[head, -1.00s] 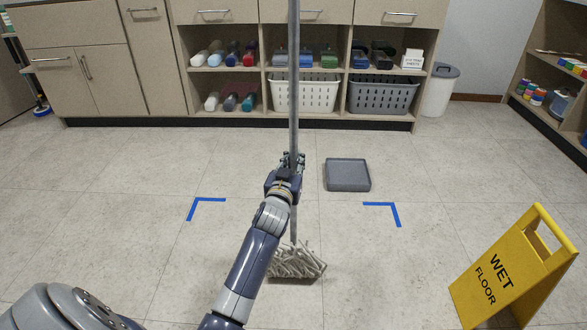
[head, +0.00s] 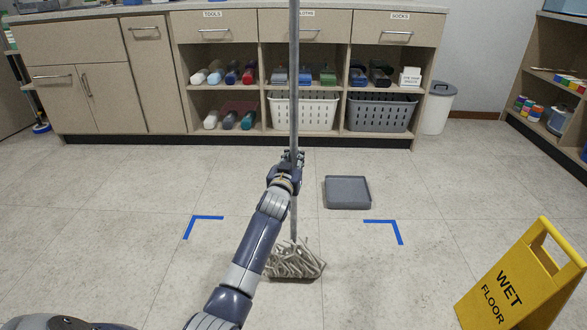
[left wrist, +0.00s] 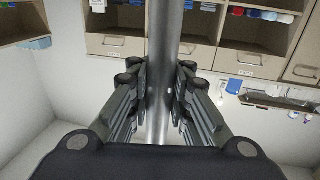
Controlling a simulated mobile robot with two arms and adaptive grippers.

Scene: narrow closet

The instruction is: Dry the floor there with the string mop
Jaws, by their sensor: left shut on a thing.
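The string mop (head: 294,262) stands upright in the middle of the head view, its grey string head on or close to the tiled floor (head: 150,270). Its metal handle (head: 294,80) rises past the top of the picture. My left gripper (head: 291,160) is shut on the handle, well above the mop head. The left wrist view shows its fingers on either side of the pole (left wrist: 163,80). My forearm hides part of the mop head's left side. Blue corner marks lie on the floor at left (head: 203,225) and right (head: 386,230). My right gripper is not in view.
A yellow wet floor sign (head: 525,285) stands at the right front. A grey shallow tray (head: 347,192) lies on the floor behind the mop, to its right. Cabinets with baskets (head: 303,112) line the back, beside a grey-lidded bin (head: 439,108). Floor left of the mop is clear.

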